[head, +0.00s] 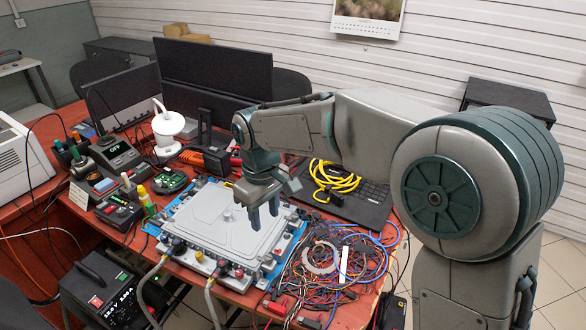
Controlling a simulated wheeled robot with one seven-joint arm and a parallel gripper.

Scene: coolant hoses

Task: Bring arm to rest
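My gripper (264,217) hangs from my grey and teal arm, fingers pointing down over the right part of a flat grey housing (205,222). Its two dark blue fingers stand apart with nothing visible between them. I cannot tell how high the fingertips are above the lid. The housing lies on a blue base on the red-brown table. Two grey hoses, a left one (143,285) and a right one (209,303), run from the housing's front edge down over the table's front. Their ends meet fittings there; I cannot tell how firmly they are seated.
A tangle of coloured wires (335,262) covers the table right of the housing. Behind it lie a yellow cable (333,178) and a dark laptop (368,203). Monitors (213,68), a white lamp (167,125) and a soldering station (115,151) stand behind and left.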

